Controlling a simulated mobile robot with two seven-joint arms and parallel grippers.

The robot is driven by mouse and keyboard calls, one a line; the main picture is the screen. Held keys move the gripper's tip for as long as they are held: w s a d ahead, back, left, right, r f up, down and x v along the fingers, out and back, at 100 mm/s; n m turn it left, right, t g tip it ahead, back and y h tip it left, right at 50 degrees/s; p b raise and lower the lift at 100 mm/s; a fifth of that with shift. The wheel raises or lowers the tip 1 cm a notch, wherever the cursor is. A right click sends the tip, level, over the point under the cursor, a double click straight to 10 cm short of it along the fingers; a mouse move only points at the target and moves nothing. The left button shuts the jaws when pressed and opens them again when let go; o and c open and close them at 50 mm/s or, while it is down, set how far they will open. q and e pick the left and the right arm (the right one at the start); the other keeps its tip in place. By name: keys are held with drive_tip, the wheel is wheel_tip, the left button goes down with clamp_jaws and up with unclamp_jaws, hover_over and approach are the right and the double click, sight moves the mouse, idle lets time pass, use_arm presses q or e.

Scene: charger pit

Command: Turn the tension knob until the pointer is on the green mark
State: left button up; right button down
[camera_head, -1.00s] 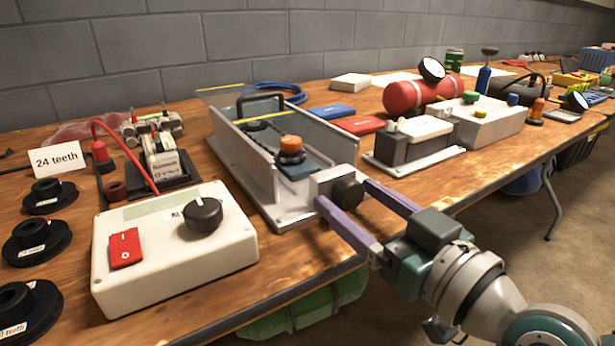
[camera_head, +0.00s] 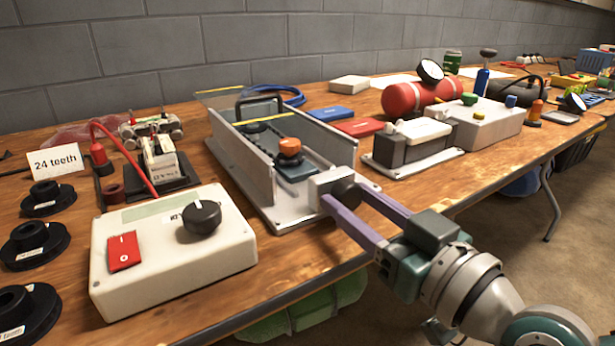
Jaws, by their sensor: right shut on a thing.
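The black tension knob (camera_head: 347,189) sticks out of a pale block (camera_head: 326,182) at the near end of a grey metal belt frame (camera_head: 278,219). My right gripper (camera_head: 344,194) comes in from the lower right. Its two purple fingers are shut on the knob, one on each side, and partly cover it. An orange-topped part (camera_head: 290,147) stands inside the frame on a dark slider block. The pointer and the green mark cannot be made out in this view. My left gripper is not in view.
A white control box (camera_head: 172,250) with a red switch and a black dial stands left of the frame. Black pulleys (camera_head: 35,243) lie at the far left. A grey machine (camera_head: 415,140) and a red tank (camera_head: 410,98) stand to the right. The table's front edge runs beneath my gripper.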

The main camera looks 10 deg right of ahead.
drive_tip(key=shift+m, duration=2.9)
drive_tip(key=shift+c, duration=1.8)
unclamp_jaws()
drive_tip(key=p+v, duration=0.1)
drive_tip(key=v, duration=0.9)
drive_tip(key=shift+p, duration=0.35)
